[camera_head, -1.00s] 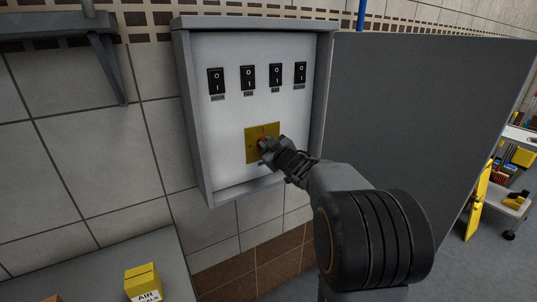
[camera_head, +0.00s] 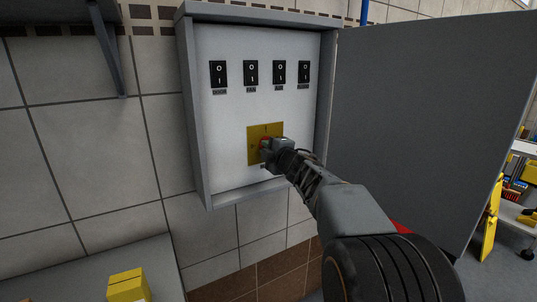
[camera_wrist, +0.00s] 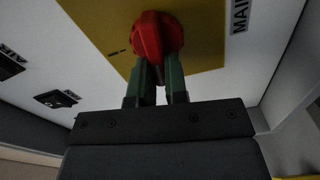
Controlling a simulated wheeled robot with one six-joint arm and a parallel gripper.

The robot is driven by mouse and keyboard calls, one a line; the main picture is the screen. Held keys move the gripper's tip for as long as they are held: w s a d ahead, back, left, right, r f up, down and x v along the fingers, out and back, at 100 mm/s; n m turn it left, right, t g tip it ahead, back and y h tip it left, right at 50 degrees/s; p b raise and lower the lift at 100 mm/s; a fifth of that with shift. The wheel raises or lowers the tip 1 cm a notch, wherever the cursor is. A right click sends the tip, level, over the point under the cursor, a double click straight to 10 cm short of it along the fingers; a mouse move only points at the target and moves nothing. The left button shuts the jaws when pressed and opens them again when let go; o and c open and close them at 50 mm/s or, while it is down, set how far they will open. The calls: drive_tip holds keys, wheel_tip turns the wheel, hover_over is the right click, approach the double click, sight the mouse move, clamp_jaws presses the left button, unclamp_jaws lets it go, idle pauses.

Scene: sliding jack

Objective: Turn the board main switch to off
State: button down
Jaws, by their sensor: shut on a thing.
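The main switch is a red rotary knob (camera_wrist: 155,38) on a yellow plate (camera_head: 257,130), low in the middle of the open electrical board (camera_head: 225,130). A "MAIN" label (camera_wrist: 240,14) shows beside the plate in the wrist view. My gripper (camera_wrist: 160,72) is shut on the red knob, one finger at each side of its grip. In the head view my gripper (camera_head: 272,148) covers most of the knob, leaving a little red. The knob's exact pointer position is hard to read.
Several black rocker switches (camera_head: 250,72) sit in a row above the plate. The board's grey door (camera_head: 420,120) stands open at the right. A yellow box (camera_head: 127,285) rests on the bench (camera_head: 60,282) at lower left. A cart with yellow items stands at far right.

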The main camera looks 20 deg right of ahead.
drive_tip(key=shift+f+n+b, duration=0.2)
drive_tip(key=shift+n+b, duration=0.25)
drive_tip(key=shift+n, duration=0.65)
drive_tip(key=c, duration=1.1)
unclamp_jaws()
drive_tip(key=shift+c, duration=0.2)
drive_tip(key=s+d, duration=0.1)
drive_tip(key=s, duration=1.2)
drive_tip(key=shift+s+d, duration=0.25)
drive_tip(key=shift+s, duration=0.1)
